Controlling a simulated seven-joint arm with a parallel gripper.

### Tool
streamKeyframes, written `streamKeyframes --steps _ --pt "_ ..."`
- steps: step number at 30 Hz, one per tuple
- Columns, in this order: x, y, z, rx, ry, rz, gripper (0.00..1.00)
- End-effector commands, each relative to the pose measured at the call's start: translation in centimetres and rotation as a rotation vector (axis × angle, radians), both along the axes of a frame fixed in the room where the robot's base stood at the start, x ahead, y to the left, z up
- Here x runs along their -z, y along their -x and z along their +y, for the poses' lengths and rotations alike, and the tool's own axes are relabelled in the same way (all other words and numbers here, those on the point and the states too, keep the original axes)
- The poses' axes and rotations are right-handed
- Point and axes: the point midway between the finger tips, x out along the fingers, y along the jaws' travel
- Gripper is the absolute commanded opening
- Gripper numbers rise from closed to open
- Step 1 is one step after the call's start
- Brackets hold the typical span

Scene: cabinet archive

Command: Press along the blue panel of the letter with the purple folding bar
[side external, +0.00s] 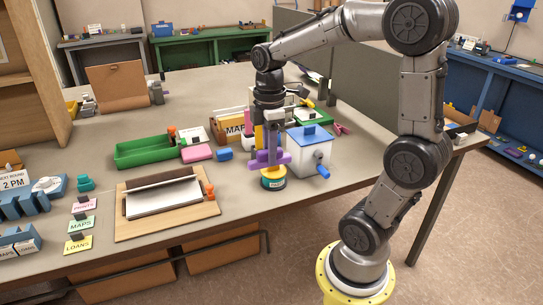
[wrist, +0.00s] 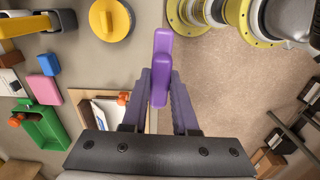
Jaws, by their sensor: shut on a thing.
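The purple folding bar (wrist: 161,65) is between the fingers of my gripper (wrist: 160,88), which is shut on it. In the side view the bar (side external: 270,158) hangs below my gripper (side external: 270,146), in front of or above a round yellow and teal pot. The letter seems to be the white sheet (side external: 163,200) on a tan board (side external: 200,211) at left. The bar is apart from it, off to its right. Part of the sheet also shows in the wrist view (wrist: 107,107), left of my fingers and partly hidden by my gripper. I cannot make out its blue panel clearly.
The round pot (side external: 273,184) and a white box with a blue handle (side external: 312,158) stand close to my gripper. A green tray (side external: 145,153), a pink block (side external: 198,152) and a blue block (side external: 224,154) lie behind the board. Label stands are left of it.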

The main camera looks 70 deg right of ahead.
Motion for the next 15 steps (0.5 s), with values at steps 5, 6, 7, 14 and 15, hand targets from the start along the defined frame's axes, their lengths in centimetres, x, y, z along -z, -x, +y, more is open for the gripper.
streamKeyframes --steps 5,6,7,14,15 --pt "-2.8 -4.7 -1.5 0.045 0.0 -0.001 0.0" --pt "-3.3 -6.1 -1.7 0.05 0.0 0.0 0.0" --pt "-3.6 -7.2 -1.9 0.053 0.001 -0.001 0.0" --pt "-4.4 -15.0 -2.2 0.059 -0.001 0.002 0.0" --pt "-4.3 -16.2 -2.1 0.058 -0.001 0.002 0.0"
